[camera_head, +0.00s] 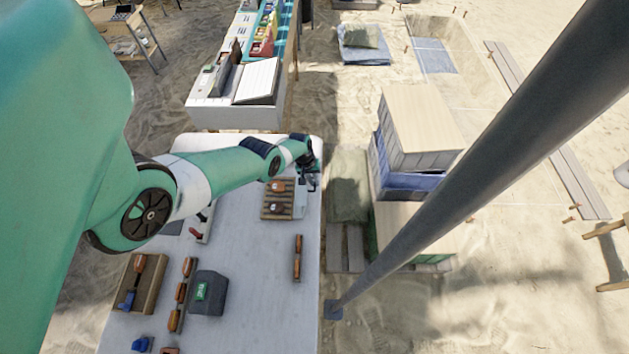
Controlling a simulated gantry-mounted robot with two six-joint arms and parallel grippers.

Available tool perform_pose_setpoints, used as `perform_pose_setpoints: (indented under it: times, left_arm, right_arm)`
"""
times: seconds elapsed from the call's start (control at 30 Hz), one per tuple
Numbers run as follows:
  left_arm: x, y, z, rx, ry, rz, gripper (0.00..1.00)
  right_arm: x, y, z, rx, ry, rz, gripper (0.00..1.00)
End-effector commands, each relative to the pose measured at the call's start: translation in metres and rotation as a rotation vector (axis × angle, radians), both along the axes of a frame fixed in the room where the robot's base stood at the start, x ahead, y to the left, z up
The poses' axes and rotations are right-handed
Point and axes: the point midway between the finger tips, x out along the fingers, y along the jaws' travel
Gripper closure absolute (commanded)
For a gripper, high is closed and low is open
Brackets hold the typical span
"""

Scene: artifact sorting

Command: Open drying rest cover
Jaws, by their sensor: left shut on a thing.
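A slatted wooden rest (277,207) lies near the right edge of the white table, with brown and orange pieces on it. My left arm reaches over the table from the left. My left gripper (311,180) is at the table's right edge, just beyond and right of the slatted rest. It is shut on a small part there, which looks like the edge of the drying rest cover (301,204), a pale piece beside the slats. The grip itself is small and partly hidden by the wrist. My right gripper is not in view.
The white table (240,290) also holds a dark grey box (208,292), a wooden tray (141,282) and orange-handled tools (298,257). A grey pole (450,180) crosses the right side. Crates (420,125) stand on sand beyond the table. The table's middle is clear.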

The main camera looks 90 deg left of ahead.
Motion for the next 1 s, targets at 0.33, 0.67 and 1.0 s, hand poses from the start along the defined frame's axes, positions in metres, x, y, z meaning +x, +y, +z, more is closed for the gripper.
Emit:
perform_pose_setpoints:
  times: [0.33,0.67,1.0]
  left_arm:
    - [0.0045,-0.0004,0.0000,-0.002,-0.008,0.000,1.00]
    - [0.0045,-0.0001,-0.0005,0.000,-0.008,-0.001,0.68]
    - [0.0025,-0.0001,-0.0011,-0.001,-0.005,0.000,0.58]
  right_arm:
    - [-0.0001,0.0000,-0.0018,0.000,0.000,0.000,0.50]
    - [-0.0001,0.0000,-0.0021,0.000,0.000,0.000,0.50]
    - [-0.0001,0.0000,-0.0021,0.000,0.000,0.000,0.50]
